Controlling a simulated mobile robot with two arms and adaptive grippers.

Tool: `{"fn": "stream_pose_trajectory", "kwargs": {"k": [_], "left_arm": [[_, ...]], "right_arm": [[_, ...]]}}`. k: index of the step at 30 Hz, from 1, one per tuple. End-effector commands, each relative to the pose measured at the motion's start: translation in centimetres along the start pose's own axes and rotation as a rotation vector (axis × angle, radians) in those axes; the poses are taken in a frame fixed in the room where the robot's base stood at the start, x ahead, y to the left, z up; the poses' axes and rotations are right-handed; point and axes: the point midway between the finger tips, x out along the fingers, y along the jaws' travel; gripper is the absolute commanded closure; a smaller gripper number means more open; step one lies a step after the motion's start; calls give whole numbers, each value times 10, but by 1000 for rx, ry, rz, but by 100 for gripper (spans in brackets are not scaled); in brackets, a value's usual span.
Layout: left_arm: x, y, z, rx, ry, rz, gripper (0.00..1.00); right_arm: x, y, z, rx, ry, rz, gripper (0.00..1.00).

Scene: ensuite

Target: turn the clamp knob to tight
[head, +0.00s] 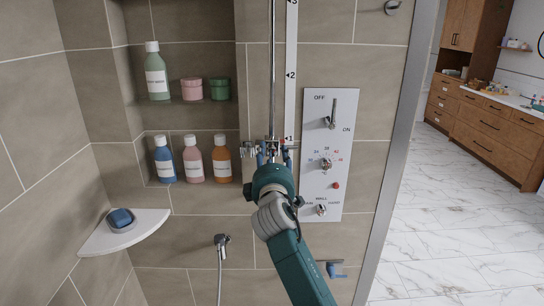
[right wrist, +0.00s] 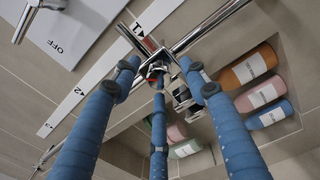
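The clamp (head: 272,143) sits on the vertical metal rail at about mark 1 of the white scale, with a small red pointer beside it. In the right wrist view the clamp (right wrist: 163,62) shows where the metal bars cross, between my fingers. The knob itself is small and partly hidden by the fingers, so its turn position cannot be read. My right gripper (head: 273,155) is in front of the clamp; its blue fingers (right wrist: 157,76) are spread around it with gaps between the tips. Contact with the knob cannot be told. My left gripper is not in view.
A control panel (head: 337,190) with an ON/OFF lever and dials is close on the right. Bottles (head: 193,158) and jars stand in the wall niche at left. A corner shelf (head: 122,240) holds a blue object.

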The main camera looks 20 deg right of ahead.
Motion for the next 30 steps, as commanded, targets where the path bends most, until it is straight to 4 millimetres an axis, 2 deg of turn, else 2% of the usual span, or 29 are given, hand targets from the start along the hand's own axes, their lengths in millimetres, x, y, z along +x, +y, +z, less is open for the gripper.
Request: {"fn": "stream_pose_trajectory", "kwargs": {"k": [4, 7, 15, 21, 25, 30], "left_arm": [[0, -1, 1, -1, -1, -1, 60], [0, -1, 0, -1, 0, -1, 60], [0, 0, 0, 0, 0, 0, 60], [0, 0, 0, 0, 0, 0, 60], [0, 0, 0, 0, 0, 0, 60], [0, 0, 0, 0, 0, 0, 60]], "right_arm": [[-4, -1, 0, -1, 0, 0, 56], [-14, -1, -1, 0, 2, 1, 56], [-71, -1, 0, 0, 1, -1, 56], [-105, -1, 0, 1, 1, -1, 56], [-117, 0, 0, 0, 0, -1, 56], [-120, -1, 0, -1, 0, -1, 56]]}}
